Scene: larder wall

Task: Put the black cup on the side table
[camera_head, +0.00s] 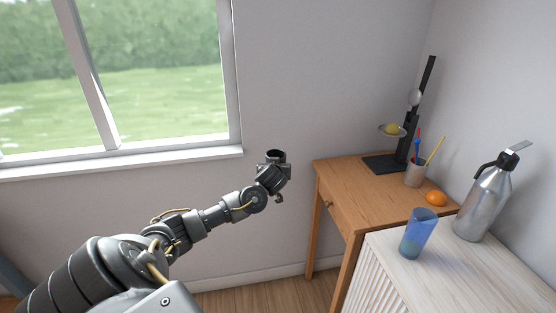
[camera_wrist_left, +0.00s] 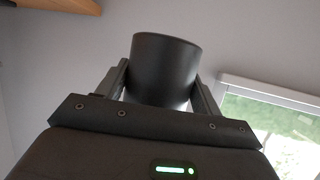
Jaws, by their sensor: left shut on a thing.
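The black cup (camera_wrist_left: 165,72) is between the two fingers of my left gripper (camera_wrist_left: 160,88) in the left wrist view, and the gripper is shut on it. In the head view the cup's dark rim (camera_head: 276,154) shows at the tip of my left gripper (camera_head: 274,166), in front of the bare wall. The cup appears roughly upright there. The wooden side table (camera_head: 345,185) stands to the right of the gripper, apart from it. My right gripper is in neither view.
On the wooden table are a black stand (camera_head: 383,164) with a yellow thing (camera_head: 391,129), a pen cup (camera_head: 415,175) and an orange (camera_head: 436,198). A pale cabinet (camera_head: 385,265) in front holds a blue glass (camera_head: 418,234) and a silver flask (camera_head: 484,205). The table's left part is clear.

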